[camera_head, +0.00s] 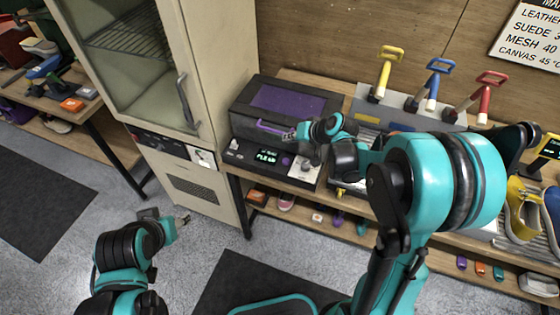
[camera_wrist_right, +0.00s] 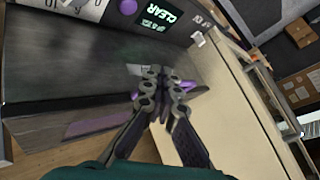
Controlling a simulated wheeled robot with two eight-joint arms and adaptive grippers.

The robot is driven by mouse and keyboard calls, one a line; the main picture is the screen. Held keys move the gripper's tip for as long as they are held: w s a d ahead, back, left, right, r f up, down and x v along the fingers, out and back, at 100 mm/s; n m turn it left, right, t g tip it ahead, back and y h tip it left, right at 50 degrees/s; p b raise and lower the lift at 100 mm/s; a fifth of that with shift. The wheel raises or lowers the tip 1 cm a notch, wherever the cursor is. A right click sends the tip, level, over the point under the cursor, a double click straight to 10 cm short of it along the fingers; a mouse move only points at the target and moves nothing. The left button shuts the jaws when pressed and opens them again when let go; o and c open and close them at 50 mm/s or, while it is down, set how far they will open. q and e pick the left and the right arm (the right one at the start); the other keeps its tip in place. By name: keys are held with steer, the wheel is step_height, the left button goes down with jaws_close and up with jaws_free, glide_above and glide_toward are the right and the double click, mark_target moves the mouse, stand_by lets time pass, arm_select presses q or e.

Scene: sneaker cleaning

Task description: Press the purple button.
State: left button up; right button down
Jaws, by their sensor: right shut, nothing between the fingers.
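The purple button (camera_head: 286,161) is on the dark front panel of the bench machine, right of its green lit display (camera_head: 266,156). In the right wrist view the purple button (camera_wrist_right: 127,7) is at the top edge, beside a display reading CLEAR (camera_wrist_right: 162,14). My right gripper (camera_head: 290,135) is shut and empty, over the machine's lid side, apart from the button. In its wrist view the shut fingertips (camera_wrist_right: 158,72) are in front of the dark lid, with a purple handle partly hidden behind them. My left gripper (camera_head: 178,219) is low over the floor; its opening is unclear.
The machine's lid has a purple window (camera_head: 288,101). A tall cream cabinet (camera_head: 195,70) stands directly left of it. Yellow, blue and red levers (camera_head: 432,80) rise to the right.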

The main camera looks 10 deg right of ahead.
steer(key=shift+w+f, duration=0.1)
steer(key=shift+w, duration=0.1)
stand_by(0.4)
steer(key=b, duration=0.6)
glide_above(288, 162)
step_height(288, 162, down, 8)
steer(key=shift+w+r, duration=0.1)
steer(key=shift+f+b, duration=0.45)
steer(key=shift+f, duration=0.1)
steer(key=shift+f, duration=0.15)
stand_by(0.5)
steer(key=shift+f+b, duration=0.25)
steer(key=shift+b, duration=0.2)
steer(key=shift+f+b, duration=0.45)
steer(key=shift+f, duration=0.1)
stand_by(0.4)
stand_by(0.3)
steer(key=shift+r+p, duration=0.7)
steer(key=shift+r, duration=0.3)
